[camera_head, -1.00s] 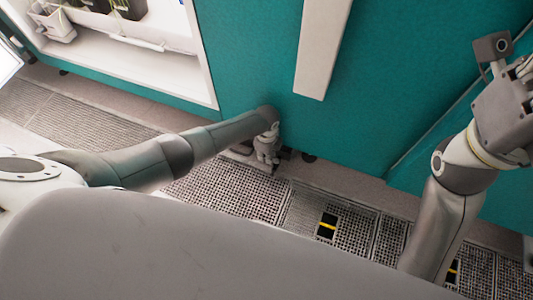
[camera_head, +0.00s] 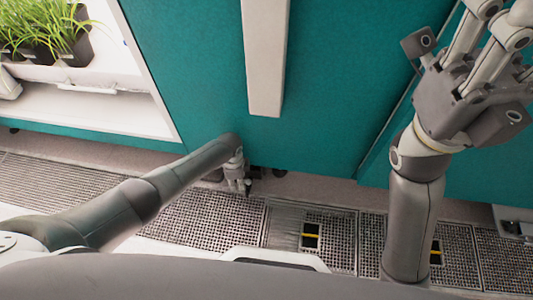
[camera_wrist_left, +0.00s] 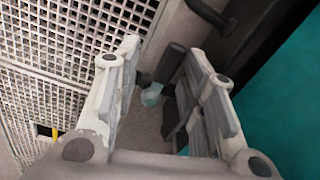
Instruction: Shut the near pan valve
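In the left wrist view, a short dark lever (camera_wrist_left: 171,62) with a pale bluish, translucent piece (camera_wrist_left: 152,95) at its lower end lies between my fingers. This looks like the near pan valve. My left gripper (camera_wrist_left: 166,72) is open around it, one finger on each side, and I see no clear contact. In the head view, my left gripper (camera_head: 238,185) is low at the foot of the teal chamber front, just above the floor, and the valve there is too small or hidden to make out. My right gripper (camera_head: 468,92) is raised at the right, its fingertips cut off by the frame.
The teal chamber front (camera_head: 340,90) rises behind the left gripper, with a long pale vertical bar (camera_head: 264,60) on it. Perforated floor grating (camera_head: 215,218) runs along its foot. Dark pipework (camera_wrist_left: 245,30) lies close beside the fingers. Potted plants (camera_head: 75,40) stand on a shelf upper left.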

